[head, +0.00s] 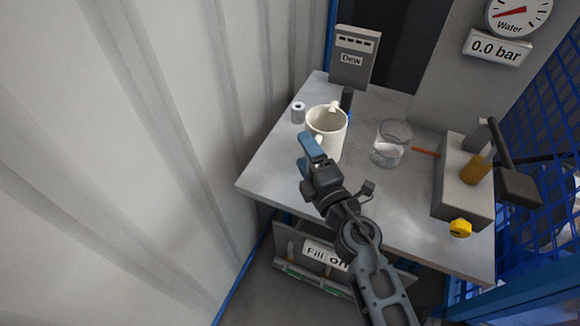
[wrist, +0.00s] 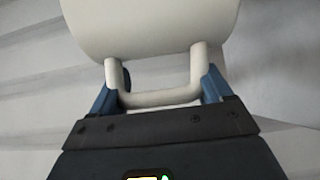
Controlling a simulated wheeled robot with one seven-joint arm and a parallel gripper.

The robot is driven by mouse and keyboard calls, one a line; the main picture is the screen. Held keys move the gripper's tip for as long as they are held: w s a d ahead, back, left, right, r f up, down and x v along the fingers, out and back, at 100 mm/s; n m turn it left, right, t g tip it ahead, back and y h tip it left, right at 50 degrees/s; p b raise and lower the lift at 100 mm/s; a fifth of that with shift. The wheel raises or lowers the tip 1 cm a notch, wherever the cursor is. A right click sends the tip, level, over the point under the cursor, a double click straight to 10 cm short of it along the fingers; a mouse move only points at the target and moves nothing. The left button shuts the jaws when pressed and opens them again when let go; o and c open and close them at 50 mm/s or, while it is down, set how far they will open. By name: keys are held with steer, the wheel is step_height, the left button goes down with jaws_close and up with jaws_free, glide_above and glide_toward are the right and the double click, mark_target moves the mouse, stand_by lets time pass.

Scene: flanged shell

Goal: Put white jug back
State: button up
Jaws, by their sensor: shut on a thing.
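The white jug (head: 327,124) is at the left part of the grey table in the head view, upright with its open top showing. In the wrist view the jug (wrist: 150,28) fills the top, with its handle (wrist: 155,97) between the blue fingers. My gripper (head: 311,147) is shut on the handle, on the near side of the jug; it also shows in the wrist view (wrist: 160,95). Whether the jug's base touches the table cannot be told, as the gripper hides part of its lower side.
A clear glass beaker (head: 391,144) stands close to the right of the jug. A small grey cylinder (head: 298,112) and a dark bottle (head: 346,98) are behind it. A grey block with a lever (head: 462,190) is at the right. The table's (head: 270,172) front left is clear.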

steer(key=a+f+b, duration=0.1)
steer(key=f+b, duration=0.1)
steer(key=w+a+f+b, duration=0.1)
steer(key=f+b, duration=0.1)
steer(key=a+f+b, duration=0.1)
steer(key=f+b, duration=0.1)
steer(key=shift+w+a+f, duration=0.15)
steer(key=shift+a+f, duration=0.05)
steer(key=shift+a, duration=0.15)
stand_by(0.4)
steer(key=shift+f, duration=0.1)
steer(key=o, duration=1.5)
